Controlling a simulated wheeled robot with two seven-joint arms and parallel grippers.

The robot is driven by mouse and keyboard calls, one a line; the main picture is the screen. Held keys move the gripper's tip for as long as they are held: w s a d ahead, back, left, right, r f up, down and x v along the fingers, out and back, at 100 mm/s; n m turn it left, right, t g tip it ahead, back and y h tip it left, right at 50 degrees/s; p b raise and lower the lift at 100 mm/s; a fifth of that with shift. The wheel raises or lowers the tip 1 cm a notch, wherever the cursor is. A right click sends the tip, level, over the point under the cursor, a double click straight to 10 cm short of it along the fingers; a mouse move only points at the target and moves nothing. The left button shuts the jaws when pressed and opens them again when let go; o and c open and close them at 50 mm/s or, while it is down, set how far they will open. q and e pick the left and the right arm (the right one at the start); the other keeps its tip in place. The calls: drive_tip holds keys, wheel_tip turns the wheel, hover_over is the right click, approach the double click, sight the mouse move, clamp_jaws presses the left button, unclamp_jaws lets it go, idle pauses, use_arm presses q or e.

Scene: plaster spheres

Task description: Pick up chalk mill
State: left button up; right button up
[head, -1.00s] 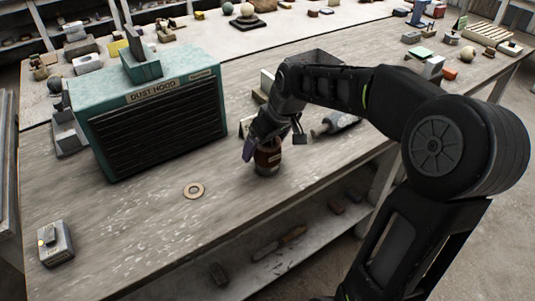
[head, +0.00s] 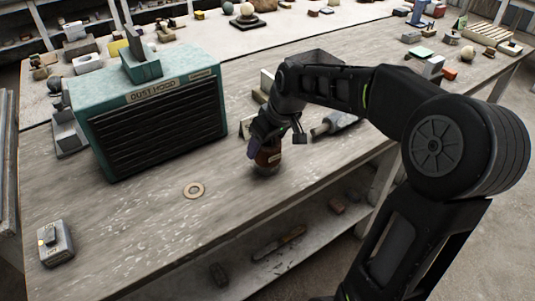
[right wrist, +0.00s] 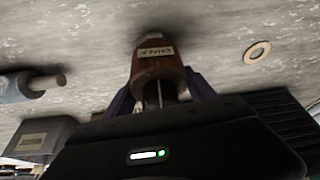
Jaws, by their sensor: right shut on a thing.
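The chalk mill (head: 268,158) is a small brown cylinder with a pale label, standing upright at the table's front part. It also shows in the right wrist view (right wrist: 157,64), with its label and a thin metal rod at its near end. My right gripper (head: 262,148) reaches down over it from above and is shut on its upper part, one finger on each side in the right wrist view. Whether its base touches the table is hard to tell. My left gripper is not in view.
The green dust hood (head: 150,110) stands left of the mill. A tan ring (head: 193,190) lies in front of it, and a small grey box (head: 55,243) sits at the near left. A grey cylindrical tool (head: 335,123) lies right of the gripper. A lower shelf (head: 290,250) runs beneath the front edge.

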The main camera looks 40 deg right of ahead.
drive_tip(key=c, duration=0.7)
drive_tip(key=shift+r, duration=0.15)
wheel_tip(320, 180, up, 10)
drive_tip(key=shift+f, duration=0.1)
idle(0.7)
